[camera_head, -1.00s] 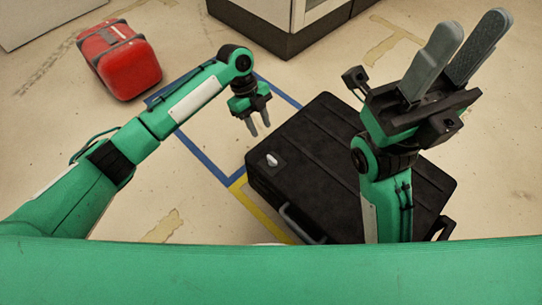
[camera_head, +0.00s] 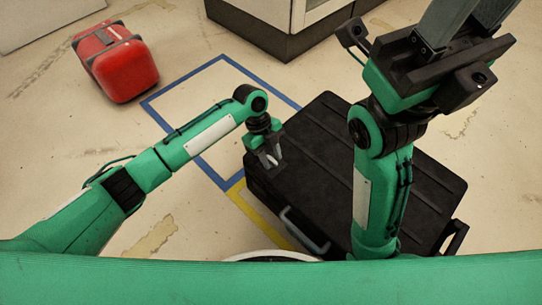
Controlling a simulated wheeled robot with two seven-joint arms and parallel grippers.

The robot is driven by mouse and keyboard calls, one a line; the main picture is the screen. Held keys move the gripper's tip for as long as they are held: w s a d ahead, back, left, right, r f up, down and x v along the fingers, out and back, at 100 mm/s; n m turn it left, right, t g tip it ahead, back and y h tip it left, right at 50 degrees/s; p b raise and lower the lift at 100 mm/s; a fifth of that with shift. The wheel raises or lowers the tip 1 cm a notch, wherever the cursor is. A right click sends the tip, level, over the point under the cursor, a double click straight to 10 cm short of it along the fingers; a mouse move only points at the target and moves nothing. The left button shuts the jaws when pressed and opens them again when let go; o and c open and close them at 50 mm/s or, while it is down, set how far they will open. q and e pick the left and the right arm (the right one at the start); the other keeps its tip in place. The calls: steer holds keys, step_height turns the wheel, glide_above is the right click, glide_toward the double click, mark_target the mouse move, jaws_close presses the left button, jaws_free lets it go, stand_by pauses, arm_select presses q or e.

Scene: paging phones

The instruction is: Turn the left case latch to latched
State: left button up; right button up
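The black case (camera_head: 335,165) lies on the floor at the middle right, partly hidden behind my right arm. The pale left case latch (camera_head: 271,158) is on its top near the left corner, mostly covered by my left gripper. My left gripper (camera_head: 270,160) points down at the latch, its fingers apart on either side of it. I cannot tell whether they touch it. How the latch is turned is hidden. My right gripper (camera_head: 462,22) is raised at the upper right, away from the latch. Its fingers are spread and their tips are cut off by the frame.
A red case (camera_head: 125,70) stands on the floor at the upper left. A cabinet (camera_head: 280,30) with a dark base is at the top. Blue tape (camera_head: 205,170) and yellow tape (camera_head: 255,212) mark the floor. The case handle (camera_head: 303,232) sticks out in front.

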arm_select(q)
jaws_close()
steer(key=shift+r, duration=0.1)
